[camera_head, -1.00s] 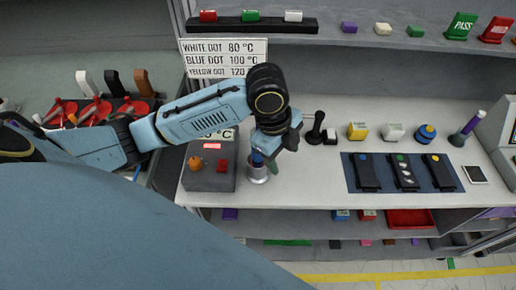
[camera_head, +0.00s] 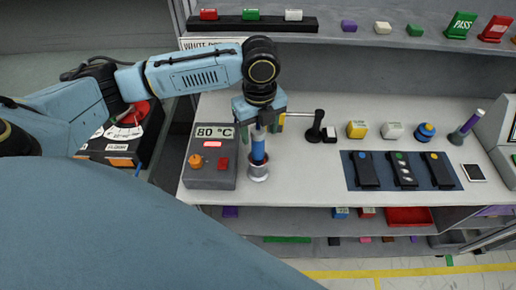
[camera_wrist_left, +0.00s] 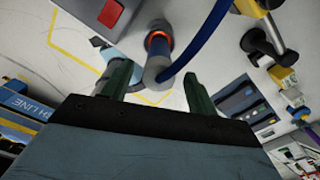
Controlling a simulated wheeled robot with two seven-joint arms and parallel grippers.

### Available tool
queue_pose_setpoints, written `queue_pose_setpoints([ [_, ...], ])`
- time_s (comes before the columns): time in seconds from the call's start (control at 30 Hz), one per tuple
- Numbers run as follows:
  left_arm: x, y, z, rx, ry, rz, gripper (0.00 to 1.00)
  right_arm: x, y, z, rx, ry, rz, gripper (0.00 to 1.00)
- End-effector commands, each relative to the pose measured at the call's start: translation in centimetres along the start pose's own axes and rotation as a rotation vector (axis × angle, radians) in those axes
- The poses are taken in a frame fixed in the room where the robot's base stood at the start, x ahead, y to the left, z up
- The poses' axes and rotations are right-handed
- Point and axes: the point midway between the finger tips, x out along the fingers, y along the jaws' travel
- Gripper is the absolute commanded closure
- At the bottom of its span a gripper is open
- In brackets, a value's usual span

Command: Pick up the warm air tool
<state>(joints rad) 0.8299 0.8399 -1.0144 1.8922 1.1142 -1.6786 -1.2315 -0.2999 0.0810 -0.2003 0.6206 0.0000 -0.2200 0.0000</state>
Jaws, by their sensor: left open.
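The warm air tool (camera_head: 258,150) is a blue upright cylinder in a silver cup-like holder (camera_head: 258,174), beside the grey control box (camera_head: 211,172) that reads 80 °C. My left gripper (camera_head: 262,128) is open and points down over the tool's top. In the left wrist view, the tool (camera_wrist_left: 158,68) appears between the open green fingers (camera_wrist_left: 158,88), with a gap to each side. An orange glowing ring shows at its far end, and a blue cable runs beside it. I cannot tell whether a finger touches it. My right gripper is out of view.
A black stand (camera_head: 315,128) with a horizontal arm is close to the right of my gripper. A blue mat (camera_head: 380,184) with black devices lies farther right. A shelf (camera_head: 350,35) crosses behind. The white bench front is clear.

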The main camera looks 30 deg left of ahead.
Motion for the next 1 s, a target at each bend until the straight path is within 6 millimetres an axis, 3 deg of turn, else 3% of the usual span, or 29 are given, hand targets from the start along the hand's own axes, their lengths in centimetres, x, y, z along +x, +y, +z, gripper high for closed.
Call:
queue_pose_setpoints([
  [0.4, 4.9, 0.3, 0.2, 0.0, -0.001, 0.001, 0.41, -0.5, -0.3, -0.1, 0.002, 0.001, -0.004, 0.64],
  [0.7, 5.4, 0.2, 0.2, 0.0, -0.002, -0.001, 0.41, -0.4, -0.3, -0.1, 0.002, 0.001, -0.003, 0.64],
  [1.0, 5.4, 0.2, 0.2, 0.0, -0.002, -0.001, 0.79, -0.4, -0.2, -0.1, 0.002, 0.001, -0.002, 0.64],
])
